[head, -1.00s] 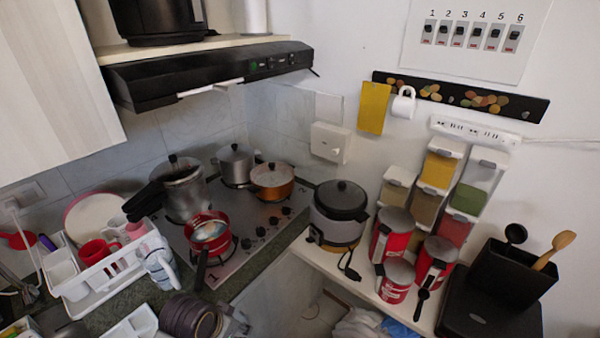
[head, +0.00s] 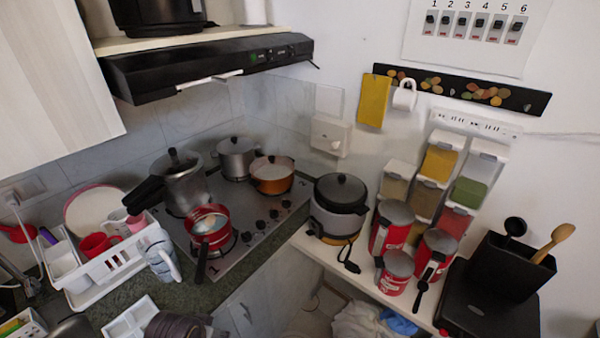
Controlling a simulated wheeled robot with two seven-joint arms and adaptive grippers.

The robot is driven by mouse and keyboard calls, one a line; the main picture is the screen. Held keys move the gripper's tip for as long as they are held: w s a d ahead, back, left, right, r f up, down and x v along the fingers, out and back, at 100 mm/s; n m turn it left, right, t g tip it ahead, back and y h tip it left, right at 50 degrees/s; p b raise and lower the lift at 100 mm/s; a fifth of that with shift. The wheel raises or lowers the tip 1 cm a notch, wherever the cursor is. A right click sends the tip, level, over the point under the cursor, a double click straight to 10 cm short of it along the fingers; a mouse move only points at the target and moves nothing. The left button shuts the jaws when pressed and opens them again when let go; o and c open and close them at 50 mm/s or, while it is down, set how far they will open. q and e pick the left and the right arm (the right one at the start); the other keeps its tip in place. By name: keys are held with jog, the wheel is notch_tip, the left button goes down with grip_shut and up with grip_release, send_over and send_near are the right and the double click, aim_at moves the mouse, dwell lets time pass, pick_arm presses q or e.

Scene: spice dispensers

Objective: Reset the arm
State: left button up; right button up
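The spice dispensers hang on the right wall in two stepped rows with white tops. One has yellow contents (head: 439,163), one has green contents (head: 469,192), and one has red contents (head: 455,219). A dark ribbed part, which looks like a piece of my arm, shows at the bottom edge left of centre. No fingertips of my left gripper can be made out. My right gripper is not in view.
A stove (head: 255,222) holds several pots, with a red pan (head: 209,238) in front. A white dish rack (head: 105,267) stands left. A rice cooker (head: 339,205), red canisters (head: 391,228) and a black utensil holder (head: 508,268) crowd the right shelf.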

pick_arm(q)
jog(key=s+f+g+b, duration=0.1)
jog(key=s+f, duration=0.1)
jog(key=f, duration=1.5)
jog(key=s+f+b, duration=0.1)
jog(key=s+f, duration=0.1)
jog(key=f, duration=1.5)
jog(key=s+a+f+b, duration=0.1)
jog(key=s+a+f, duration=0.1)
jog(key=s+f, duration=0.8)
jog(key=s+a+f+g+b, duration=0.1)
jog(key=s+a+f, duration=0.1)
jog(key=s+f, duration=0.8)
jog(key=shift+s, duration=0.8)
jog(key=shift+a+f, duration=0.1)
